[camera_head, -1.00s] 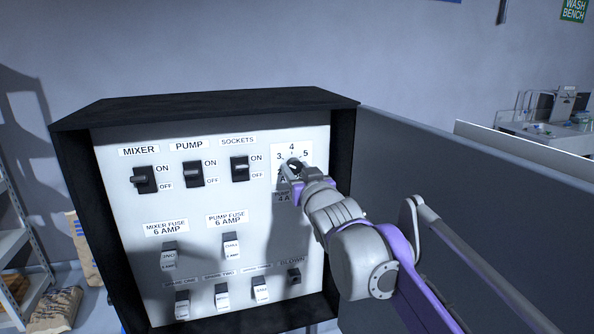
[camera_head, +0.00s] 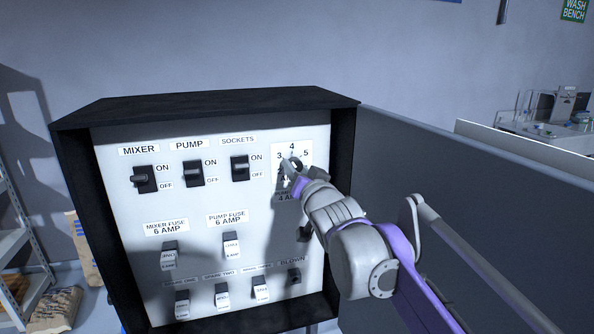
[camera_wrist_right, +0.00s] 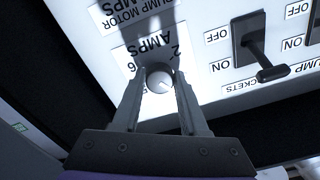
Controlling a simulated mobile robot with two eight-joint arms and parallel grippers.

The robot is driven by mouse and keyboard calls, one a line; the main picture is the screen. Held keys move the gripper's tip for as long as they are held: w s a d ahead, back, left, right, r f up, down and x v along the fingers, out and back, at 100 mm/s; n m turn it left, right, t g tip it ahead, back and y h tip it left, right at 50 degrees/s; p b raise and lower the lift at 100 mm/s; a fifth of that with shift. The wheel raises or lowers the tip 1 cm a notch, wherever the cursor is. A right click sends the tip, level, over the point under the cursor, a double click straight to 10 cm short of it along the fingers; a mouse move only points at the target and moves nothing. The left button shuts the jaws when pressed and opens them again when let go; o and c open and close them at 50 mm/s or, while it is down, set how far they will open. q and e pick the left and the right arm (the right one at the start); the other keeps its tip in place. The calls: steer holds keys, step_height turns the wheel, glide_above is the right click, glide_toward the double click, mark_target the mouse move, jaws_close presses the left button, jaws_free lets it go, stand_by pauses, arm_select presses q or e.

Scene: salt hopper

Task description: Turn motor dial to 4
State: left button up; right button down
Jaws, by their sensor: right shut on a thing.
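The dial's pointer is hidden or too small to read. My left gripper is not in view.
Mixer, pump and sockets switches (camera_head: 240,167) stand left of the dial. Several fuses (camera_head: 231,246) sit below. The box's black frame (camera_head: 343,200) and the grey open door (camera_head: 450,180) lie close on the right, beside my arm.

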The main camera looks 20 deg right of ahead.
steer(key=m, duration=0.6)
steer(key=shift+m, duration=0.4)
stand_by(0.4)
steer(key=shift+c, duration=2.2)
jaws_free()
steer(key=shift+s, duration=0.1)
steer(key=s+b, duration=0.1)
steer(key=s, duration=0.9)
steer(key=shift+s+d+b, duration=0.15)
steer(key=shift+s+b, duration=0.2)
